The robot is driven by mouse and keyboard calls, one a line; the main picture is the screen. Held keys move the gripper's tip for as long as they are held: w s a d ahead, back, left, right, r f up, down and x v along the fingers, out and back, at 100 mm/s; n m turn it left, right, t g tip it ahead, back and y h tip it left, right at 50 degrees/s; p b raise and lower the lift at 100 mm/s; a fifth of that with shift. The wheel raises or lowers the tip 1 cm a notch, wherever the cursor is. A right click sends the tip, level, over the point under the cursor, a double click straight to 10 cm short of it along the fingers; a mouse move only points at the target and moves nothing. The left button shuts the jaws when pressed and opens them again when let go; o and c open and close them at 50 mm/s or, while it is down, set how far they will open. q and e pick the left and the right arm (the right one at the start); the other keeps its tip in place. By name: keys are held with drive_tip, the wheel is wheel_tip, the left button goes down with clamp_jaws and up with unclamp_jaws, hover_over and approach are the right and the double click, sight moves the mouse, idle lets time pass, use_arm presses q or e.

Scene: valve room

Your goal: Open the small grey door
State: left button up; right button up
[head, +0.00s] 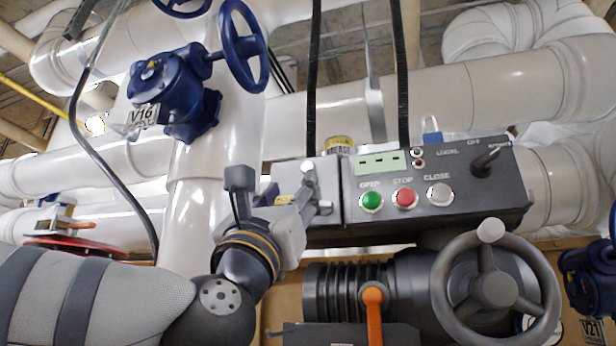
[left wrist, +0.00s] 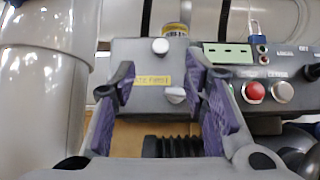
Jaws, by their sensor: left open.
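The small grey door (head: 330,188) is at the left end of the dark control box and appears shut. In the left wrist view the door (left wrist: 140,55) carries a yellow label, a round silver knob (left wrist: 160,46) and a lower silver latch handle (left wrist: 175,95). My left gripper (head: 273,182) is open in front of the door, partly covering it in the head view. In the left wrist view its purple-padded fingers (left wrist: 160,72) frame the label and latch handle, with nothing held. I cannot tell whether they touch the door. My right gripper is not visible.
Right of the door are green (head: 371,201), red (head: 405,198) and white (head: 440,195) buttons and a black selector (head: 487,158). Below are a grey handwheel (head: 495,290) and orange lever (head: 373,310). A large white pipe (head: 190,225) stands left, with the blue valve V16 (head: 175,95).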

use_arm(q)
drive_tip(key=x, duration=0.9)
drive_tip(key=shift+f, duration=0.15)
clamp_jaws()
